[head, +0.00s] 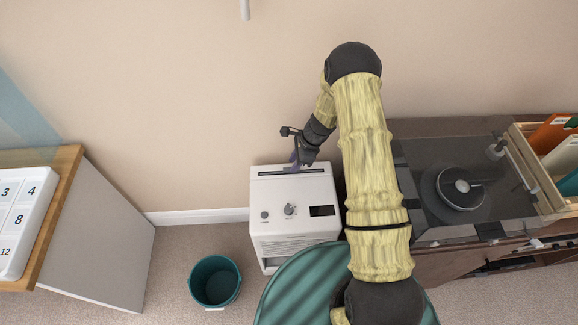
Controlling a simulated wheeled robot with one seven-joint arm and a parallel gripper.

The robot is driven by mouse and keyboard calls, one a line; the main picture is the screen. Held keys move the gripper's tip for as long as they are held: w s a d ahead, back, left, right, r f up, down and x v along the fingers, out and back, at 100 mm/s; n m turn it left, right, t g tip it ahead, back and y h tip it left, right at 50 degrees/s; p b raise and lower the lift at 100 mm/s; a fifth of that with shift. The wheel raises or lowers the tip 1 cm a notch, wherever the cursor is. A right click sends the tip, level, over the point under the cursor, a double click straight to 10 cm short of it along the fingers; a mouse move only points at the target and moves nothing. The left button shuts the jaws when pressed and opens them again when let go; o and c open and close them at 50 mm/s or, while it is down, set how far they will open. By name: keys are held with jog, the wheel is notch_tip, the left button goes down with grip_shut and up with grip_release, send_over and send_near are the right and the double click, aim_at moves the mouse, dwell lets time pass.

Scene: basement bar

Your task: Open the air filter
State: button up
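A white box-shaped appliance (296,222) stands on the floor against the wall, with two knobs, a small dark display and a vented lower front. A long dark slot (291,171) runs along the back of its top. No separate part labelled as an air filter can be made out. My gripper (297,157) is at the back of the appliance's top, over or beside the slot. It is small and partly hidden by its own wrist, so I cannot tell whether it touches the appliance or whether its fingers are apart.
A turntable (459,188) and a wooden crate of records (533,164) sit on a cabinet at the right. A teal bin (214,281) stands on the carpet at the left front. A wood-topped counter (66,165) is at far left. Carpet between counter and bin is clear.

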jog(key=shift+a+f, duration=0.1)
jog(key=shift+f, duration=1.2)
jog(key=shift+a, duration=0.1)
jog(key=shift+a, duration=0.1)
grip_shut()
